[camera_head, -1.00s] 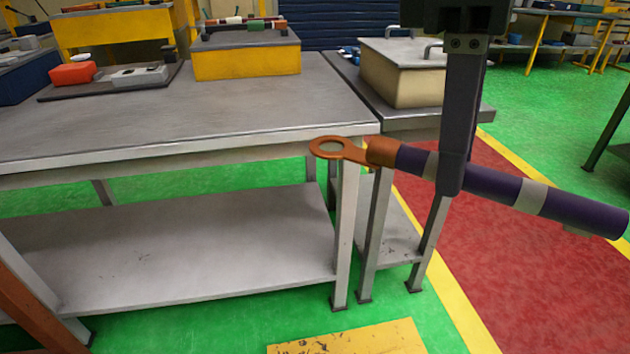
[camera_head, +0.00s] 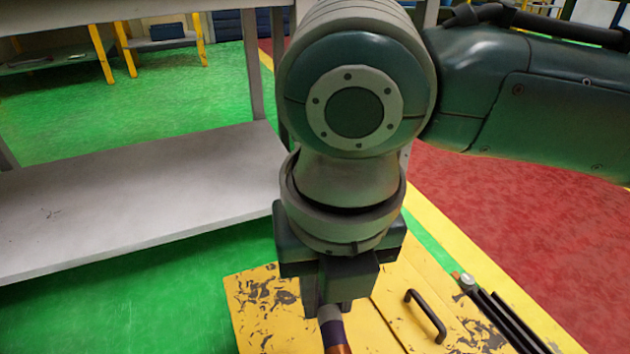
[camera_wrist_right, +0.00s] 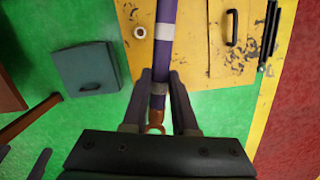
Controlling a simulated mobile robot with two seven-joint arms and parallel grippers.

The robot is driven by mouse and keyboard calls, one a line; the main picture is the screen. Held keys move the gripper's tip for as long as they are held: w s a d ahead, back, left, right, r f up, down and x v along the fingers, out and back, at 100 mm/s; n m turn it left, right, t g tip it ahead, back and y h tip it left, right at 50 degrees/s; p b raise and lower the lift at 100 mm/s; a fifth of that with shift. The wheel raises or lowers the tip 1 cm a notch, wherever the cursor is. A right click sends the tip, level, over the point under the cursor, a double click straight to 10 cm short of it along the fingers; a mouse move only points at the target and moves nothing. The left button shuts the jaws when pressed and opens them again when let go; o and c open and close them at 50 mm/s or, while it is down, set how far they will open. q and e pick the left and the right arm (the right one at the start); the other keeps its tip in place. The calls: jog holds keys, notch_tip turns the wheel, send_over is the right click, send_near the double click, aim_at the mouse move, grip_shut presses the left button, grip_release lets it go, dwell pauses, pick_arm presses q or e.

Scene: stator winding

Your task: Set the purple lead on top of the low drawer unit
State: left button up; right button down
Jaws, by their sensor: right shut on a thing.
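The purple lead (camera_wrist_right: 163,52) is a long purple rod with pale bands and a copper-coloured lug end, which shows between the finger bases in the right wrist view. My right gripper (camera_wrist_right: 158,80) is shut on it. In the head view the right gripper (camera_head: 330,308) points down over a yellow unit with a worn, scratched top (camera_head: 262,312), which I take for the low drawer unit. Only a short piece of the lead (camera_head: 336,338) shows there, at the bottom edge. I cannot tell whether the lead touches the top. My left gripper is not seen in the head view.
A black handle (camera_head: 426,314) and dark rods (camera_head: 505,315) lie on the yellow unit's right part. A grey table's lower shelf (camera_head: 130,190) stands at left. A teal box (camera_wrist_right: 86,70) is at left in the wrist view. Two dark prongs at its lower left are unclear.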

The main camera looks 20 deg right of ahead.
aim_at(323, 331)
jog(key=f, duration=0.1)
jog(key=f+n+b, duration=0.1)
jog(key=f, duration=0.1)
jog(key=f+n+b, duration=0.1)
jog(key=f, duration=0.1)
jog(key=shift+s+a+f, duration=0.1)
jog(key=shift+s+a, duration=0.2)
jog(key=shift+a, duration=0.05)
jog(key=shift+n, duration=0.3)
notch_tip(323, 331, down, 14)
jog(key=b, duration=1)
jog(key=shift+f, duration=0.25)
notch_tip(323, 331, down, 5)
jog(key=b, duration=0.3)
jog(key=shift+b, duration=0.3)
jog(key=shift+r, duration=0.15)
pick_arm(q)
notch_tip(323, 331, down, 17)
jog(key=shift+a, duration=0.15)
pick_arm(e)
jog(key=c, duration=0.7)
grip_release()
